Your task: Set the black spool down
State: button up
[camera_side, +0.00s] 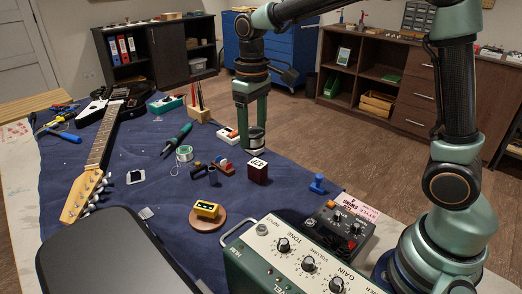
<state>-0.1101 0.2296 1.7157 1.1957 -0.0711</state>
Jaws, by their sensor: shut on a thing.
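My gripper (255,128) points down near the middle of the picture, with its green fingers shut on the black spool (256,142). The spool looks like a small dark cylinder with pale bands.
A blue cloth (110,165) covers the bench. A guitar (100,140) lies at left. A green-and-white spool (184,154), a yellow block (207,210) on a round wooden disc, a blue piece (317,184) and a green amplifier (290,265) stand around. Cloth left of the disc is fairly clear.

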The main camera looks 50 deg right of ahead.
aim_at(247, 206)
jog(key=shift+w+a+n, duration=0.3)
jog(key=shift+w+a, duration=0.3)
jog(key=shift+w, duration=0.05)
notch_tip(247, 206, down, 20)
jog(key=shift+w+r, duration=0.1)
jog(key=shift+r, duration=0.05)
jog(key=o, duration=1.4)
jog(key=shift+o, duration=0.2)
